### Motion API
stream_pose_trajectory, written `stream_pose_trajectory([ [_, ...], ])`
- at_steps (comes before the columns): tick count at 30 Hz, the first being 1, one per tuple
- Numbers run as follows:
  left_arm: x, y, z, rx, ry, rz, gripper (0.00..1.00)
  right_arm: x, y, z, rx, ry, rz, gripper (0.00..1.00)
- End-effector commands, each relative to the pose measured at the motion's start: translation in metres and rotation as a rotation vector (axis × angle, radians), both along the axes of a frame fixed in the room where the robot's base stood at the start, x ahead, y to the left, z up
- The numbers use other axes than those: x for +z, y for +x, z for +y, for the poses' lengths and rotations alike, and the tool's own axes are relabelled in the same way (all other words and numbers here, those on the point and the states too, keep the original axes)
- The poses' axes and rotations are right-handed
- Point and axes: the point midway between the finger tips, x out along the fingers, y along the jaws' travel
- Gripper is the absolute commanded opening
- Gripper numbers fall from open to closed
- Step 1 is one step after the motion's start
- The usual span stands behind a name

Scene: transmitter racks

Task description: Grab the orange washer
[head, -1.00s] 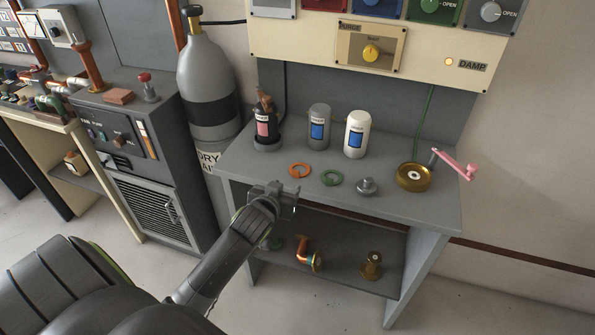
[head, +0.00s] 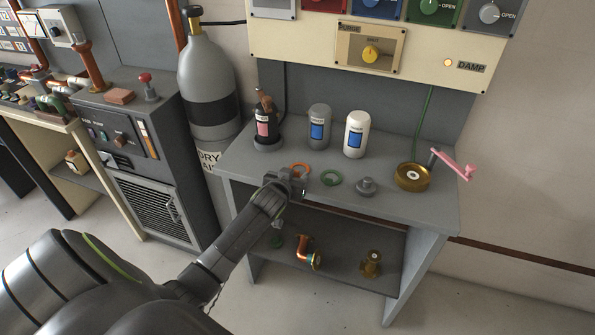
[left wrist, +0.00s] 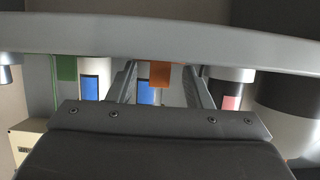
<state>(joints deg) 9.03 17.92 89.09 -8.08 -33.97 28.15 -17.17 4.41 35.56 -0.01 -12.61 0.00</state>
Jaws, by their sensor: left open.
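The orange washer (head: 303,165) lies flat near the front left of the grey bench top, partly hidden behind my left gripper (head: 296,179) in the head view. My left gripper is at the bench's front edge, just in front of the washer. In the left wrist view, which looks upside down, the orange washer (left wrist: 160,73) shows between the two open fingers of the left gripper (left wrist: 163,82). Whether the fingers touch it cannot be told. My right gripper is not in view.
A green washer (head: 331,178) and a grey knob part (head: 366,187) lie to the right. A dark bottle (head: 265,125), a grey can (head: 319,127) and a white can (head: 356,134) stand behind. A brass disc (head: 413,177) sits farther right. The lower shelf (head: 335,262) holds fittings.

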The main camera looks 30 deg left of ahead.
Motion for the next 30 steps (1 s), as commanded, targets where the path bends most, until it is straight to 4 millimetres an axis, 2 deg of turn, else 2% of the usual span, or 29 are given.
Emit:
stream_pose_trajectory([
  [8,-0.001,0.002,0.0,-0.001,0.0,-0.001,0.45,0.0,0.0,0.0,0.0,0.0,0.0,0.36],
  [18,-0.001,0.001,0.0,0.0,-0.001,0.0,0.01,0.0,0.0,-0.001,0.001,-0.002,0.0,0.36],
  [26,0.001,0.001,0.0,0.0,-0.001,0.0,0.0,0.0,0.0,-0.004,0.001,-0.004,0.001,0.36],
  [30,0.014,0.002,0.0,0.0,0.001,-0.004,0.0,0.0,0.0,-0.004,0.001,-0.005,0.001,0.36],
])
